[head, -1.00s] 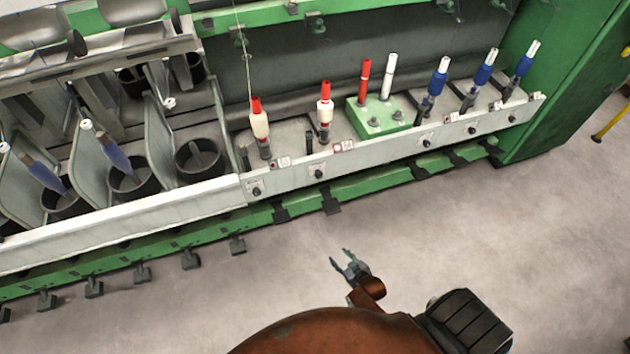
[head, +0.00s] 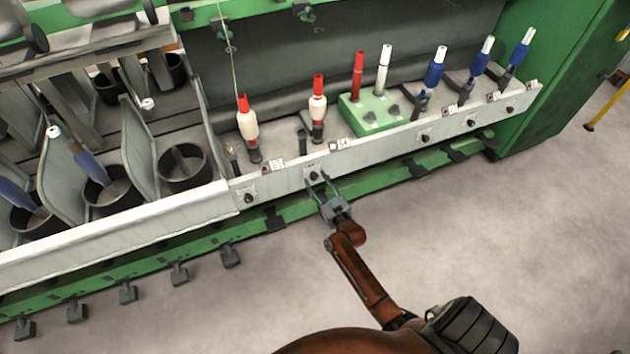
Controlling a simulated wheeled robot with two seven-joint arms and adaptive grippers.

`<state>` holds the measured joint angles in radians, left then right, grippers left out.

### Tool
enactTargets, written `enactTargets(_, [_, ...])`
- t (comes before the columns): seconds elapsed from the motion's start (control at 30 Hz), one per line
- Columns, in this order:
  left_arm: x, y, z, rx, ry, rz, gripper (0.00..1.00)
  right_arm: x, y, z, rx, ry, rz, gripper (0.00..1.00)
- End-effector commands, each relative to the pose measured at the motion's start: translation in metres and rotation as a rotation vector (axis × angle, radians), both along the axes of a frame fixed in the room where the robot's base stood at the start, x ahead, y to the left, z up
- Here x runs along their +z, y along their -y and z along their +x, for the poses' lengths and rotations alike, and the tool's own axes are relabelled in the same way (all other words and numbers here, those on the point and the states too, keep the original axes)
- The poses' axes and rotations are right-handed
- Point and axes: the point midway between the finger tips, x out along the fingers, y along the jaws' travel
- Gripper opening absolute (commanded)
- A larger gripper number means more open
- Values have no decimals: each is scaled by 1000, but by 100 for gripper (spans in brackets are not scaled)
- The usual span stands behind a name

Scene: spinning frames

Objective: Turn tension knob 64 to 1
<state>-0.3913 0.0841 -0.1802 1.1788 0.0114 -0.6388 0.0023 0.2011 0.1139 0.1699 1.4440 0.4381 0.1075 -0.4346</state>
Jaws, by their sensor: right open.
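Small black tension knobs sit on white label plates along the pale front rail of the spinning frame. One knob (head: 314,176) is directly ahead of my right gripper (head: 320,184). The gripper is open, with its two fingers pointing at the rail, one on each side of that knob in the picture. I cannot tell whether the fingers touch it. Another knob (head: 249,198) is to the left, and more knobs (head: 424,138) are to the right. The label numbers are too small to read, so I cannot tell which knob is 64. My left gripper is not in view.
Red-and-white bobbins (head: 247,125) and blue bobbins (head: 435,68) stand above the rail (head: 380,151). A green block (head: 366,117) holds a red and a white tube. Black cans stand at left. Dark pedals (head: 231,257) jut out below. The grey floor in front is clear.

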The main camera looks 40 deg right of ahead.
Motion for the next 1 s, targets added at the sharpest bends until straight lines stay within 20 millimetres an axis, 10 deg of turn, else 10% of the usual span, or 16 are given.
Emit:
enactTargets(0.37, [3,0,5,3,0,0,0,0,2,7,0,-1,0,41])
enactTargets(1.0, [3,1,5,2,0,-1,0,0,1,7,0,-1,0,0])
